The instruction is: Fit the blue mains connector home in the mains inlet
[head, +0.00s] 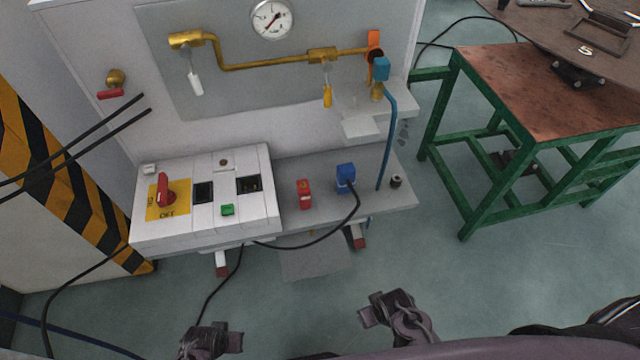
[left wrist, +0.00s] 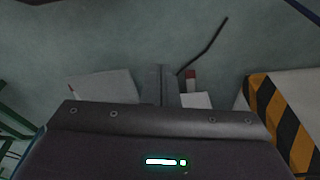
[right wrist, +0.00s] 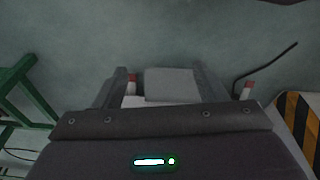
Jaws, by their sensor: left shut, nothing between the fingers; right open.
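The blue mains connector (head: 345,178) stands on the grey shelf right of the white panel, with a black cable running from it down and left past the panel's front. Two dark square openings (head: 203,192) (head: 248,185) show in the panel's top; I cannot tell which, if either, is the mains inlet. My left gripper (head: 208,338) is shut and empty, low in front of the panel; its closed fingers show in the left wrist view (left wrist: 158,84). My right gripper (head: 378,308) is open and empty, in front of and below the shelf; its spread fingers show in the right wrist view (right wrist: 164,88).
The white panel (head: 148,232) carries a red rotary switch (head: 166,190) and a green button (head: 227,210). A red block (head: 303,193) and a small dark cylinder (head: 396,181) are on the shelf. A green-framed table (head: 540,85) stands right.

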